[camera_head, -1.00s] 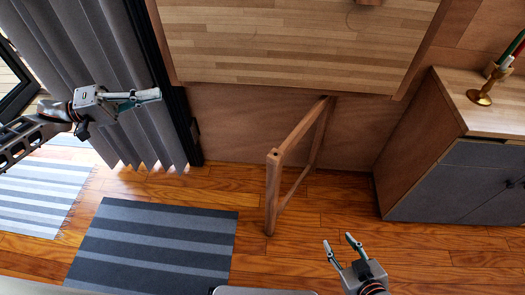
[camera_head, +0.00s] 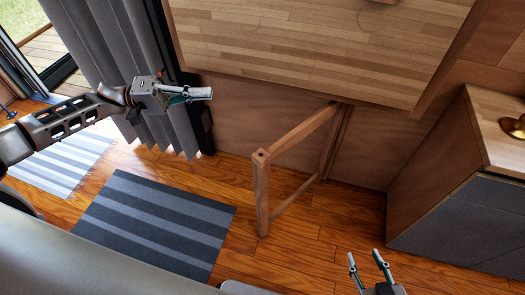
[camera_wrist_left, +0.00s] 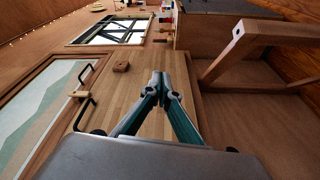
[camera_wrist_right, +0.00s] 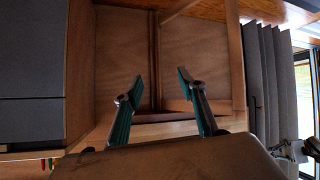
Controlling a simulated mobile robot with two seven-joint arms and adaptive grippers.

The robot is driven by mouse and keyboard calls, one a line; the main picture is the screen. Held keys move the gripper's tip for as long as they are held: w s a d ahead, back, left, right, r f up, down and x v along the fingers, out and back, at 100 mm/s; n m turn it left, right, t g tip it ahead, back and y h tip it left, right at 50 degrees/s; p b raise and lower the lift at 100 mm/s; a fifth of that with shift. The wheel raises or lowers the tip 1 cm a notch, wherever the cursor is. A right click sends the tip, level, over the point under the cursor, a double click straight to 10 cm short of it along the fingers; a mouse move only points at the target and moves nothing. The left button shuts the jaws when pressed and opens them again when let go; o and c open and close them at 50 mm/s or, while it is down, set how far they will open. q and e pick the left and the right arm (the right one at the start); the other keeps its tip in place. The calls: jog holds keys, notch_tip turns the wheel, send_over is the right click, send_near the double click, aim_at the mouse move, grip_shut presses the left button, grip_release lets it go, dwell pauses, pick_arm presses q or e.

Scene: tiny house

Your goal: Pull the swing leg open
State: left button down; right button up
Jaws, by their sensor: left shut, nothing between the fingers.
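The swing leg (camera_head: 262,190) is a wooden frame with an upright post and two rails. The leg also shows in the left wrist view (camera_wrist_left: 237,48), at the upper right. My left gripper (camera_head: 210,94) is shut and empty, up and to the left of the post, in front of the curtain and apart from the leg. My right gripper (camera_head: 366,256) is open and empty, low and to the right of the leg. It also shows open in the right wrist view (camera_wrist_right: 160,78).
A grey-fronted cabinet (camera_head: 450,215) with a wooden top stands at the right. A striped rug (camera_head: 155,222) lies left of the leg. A grey curtain (camera_head: 120,60) hangs at the left by a glass door. Bare floor lies between leg and cabinet.

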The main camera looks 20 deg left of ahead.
pick_arm(q)
notch_tip(320, 180, down, 14)
jog(key=s+a+n+b, duration=0.1)
jog(key=a+n+b, duration=0.1)
jog(key=b, duration=0.3)
send_near(258, 151)
jog(key=w+d, duration=0.3)
jog(key=w, duration=0.1)
jog(key=shift+s+d+f+n, duration=0.15)
jog(key=shift+s+d, duration=0.2)
jog(key=shift+d, duration=0.25)
jog(key=shift+s+d+f+n, duration=0.15)
jog(key=shift+s+d, duration=0.15)
jog(key=shift+d, duration=0.25)
jog(key=shift+s+d, duration=0.25)
jog(key=shift+d, duration=0.25)
pick_arm(e)
jog(key=f, duration=0.1)
jog(key=a+f, duration=0.1)
jog(key=f, duration=0.1)
jog(key=shift+s+a+f, duration=0.2)
jog(key=shift+a+f, duration=0.1)
